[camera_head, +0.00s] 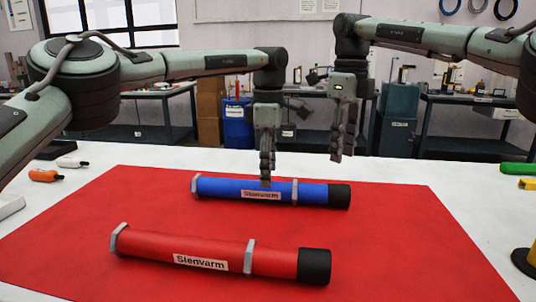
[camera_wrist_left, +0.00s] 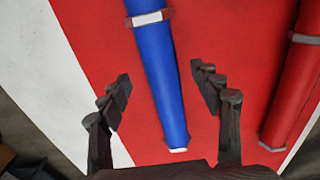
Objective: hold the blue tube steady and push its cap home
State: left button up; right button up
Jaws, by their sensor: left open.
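The blue tube (camera_head: 228,188) lies on the red mat (camera_head: 80,235), with grey collars and a white Slenvarm label. A black cap (camera_head: 340,196) is at its right end; any gap at the cap is too small to tell. My left gripper (camera_head: 267,174) points down over the middle of the blue tube. In the left wrist view its open fingers (camera_wrist_left: 161,74) are on either side of the blue tube (camera_wrist_left: 160,70), apart from it. My right gripper (camera_head: 341,150) hangs in the air above and behind the capped end; its fingers overlap in view.
A red tube (camera_head: 160,243) with a black cap (camera_head: 314,266) lies nearer on the mat. Orange (camera_head: 45,176) and white (camera_head: 70,162) pieces are on the white table at left. Yellow (camera_head: 527,255) and green (camera_head: 518,169) items stand at right. The mat between the tubes is clear.

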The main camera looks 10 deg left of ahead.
aim_at(260, 190)
pick_arm(q)
jog(key=shift+f, duration=1.9)
jog(key=shift+c, duration=0.6)
grip_shut()
pick_arm(e)
jog(key=c, duration=0.5)
jog(key=shift+d+f, duration=0.1)
jog(key=shift+d, duration=0.05)
jog(key=shift+c, duration=1.1)
jog(key=d+n, duration=0.1)
jog(key=d+f+n+y, duration=0.1)
jog(key=d, duration=0.1)
jog(key=d+n+y, duration=0.1)
jog(key=shift+s+d+f+g, duration=0.2)
jog(key=shift+s+g, duration=0.1)
jog(key=shift+s, duration=0.1)
grip_shut()
jog(key=d+r+n+y, duration=0.1)
jog(key=d+n, duration=0.3)
jog(key=d, duration=0.4)
jog(key=shift+s+n+y, duration=0.3)
jog(key=shift+s+y, duration=0.1)
jog(key=shift+y, duration=0.3)
